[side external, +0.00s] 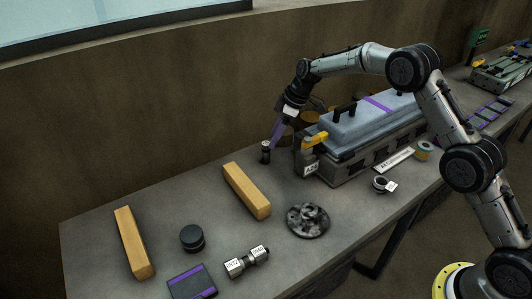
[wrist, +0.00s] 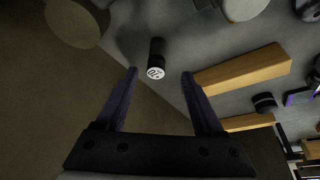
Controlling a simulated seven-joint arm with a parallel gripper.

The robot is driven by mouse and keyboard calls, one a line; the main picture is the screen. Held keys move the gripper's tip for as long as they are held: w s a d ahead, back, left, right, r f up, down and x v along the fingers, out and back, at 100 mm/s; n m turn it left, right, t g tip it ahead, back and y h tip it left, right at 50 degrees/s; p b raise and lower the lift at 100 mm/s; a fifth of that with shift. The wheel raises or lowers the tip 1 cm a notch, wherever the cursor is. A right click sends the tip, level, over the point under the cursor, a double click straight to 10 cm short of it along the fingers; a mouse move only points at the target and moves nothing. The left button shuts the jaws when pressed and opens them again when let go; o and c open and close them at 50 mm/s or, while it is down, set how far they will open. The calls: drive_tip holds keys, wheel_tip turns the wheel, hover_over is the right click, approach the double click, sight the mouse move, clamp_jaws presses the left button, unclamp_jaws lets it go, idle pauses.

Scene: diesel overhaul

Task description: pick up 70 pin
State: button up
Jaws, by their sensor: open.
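The 70 pin (side external: 265,153) is a small dark upright cylinder on the bench, left of the grey engine block. In the wrist view the pin (wrist: 156,56) shows a white labelled end facing the camera; its lettering is too small to read surely. My gripper (side external: 273,140) has purple fingers and is just above and beside the pin. In the wrist view my gripper (wrist: 160,73) is open, with the pin's labelled end lying between the two fingertips in the picture. I see no contact with the pin.
A grey engine block (side external: 375,125) with a purple stripe stands right of the pin. A wooden bar (side external: 246,190) lies in front, with a second bar (side external: 134,243) further left. A mottled disc (side external: 308,220) and a labelled shaft (side external: 246,262) lie nearer. The wall is close behind.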

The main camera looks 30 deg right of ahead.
sight(266, 151)
drive_tip(key=shift+w+x, duration=0.2)
drive_tip(key=shift+x, duration=3.75)
drive_tip(key=shift+d, duration=0.2)
drive_tip(key=shift+c, duration=0.3)
clamp_jaws()
